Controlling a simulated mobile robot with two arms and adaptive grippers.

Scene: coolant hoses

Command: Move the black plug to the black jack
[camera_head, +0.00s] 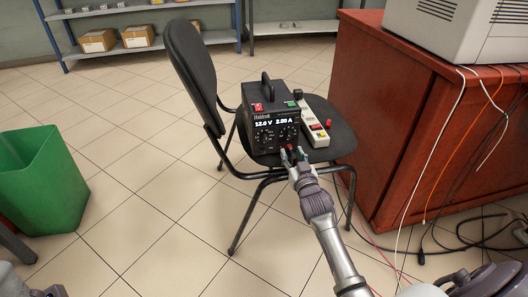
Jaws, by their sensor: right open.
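A black power supply (262,112) stands on the seat of a black chair, its display reading 12.0 V and 2.00 A. My right gripper (291,155) is open at the lower right of its front panel, its two fingers spread close to the panel. A small red part (289,147) shows by the fingertips; I cannot tell whether it is a plug or a jack. The black plug and the black jack cannot be made out; the gripper and dark panel may hide them.
A white power strip (314,129) lies on the chair seat (340,142) right of the supply. A red-brown cabinet (385,130) stands close on the right, with loose cables hanging and lying beside it. A green bin (45,180) is at left. Tiled floor between is clear.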

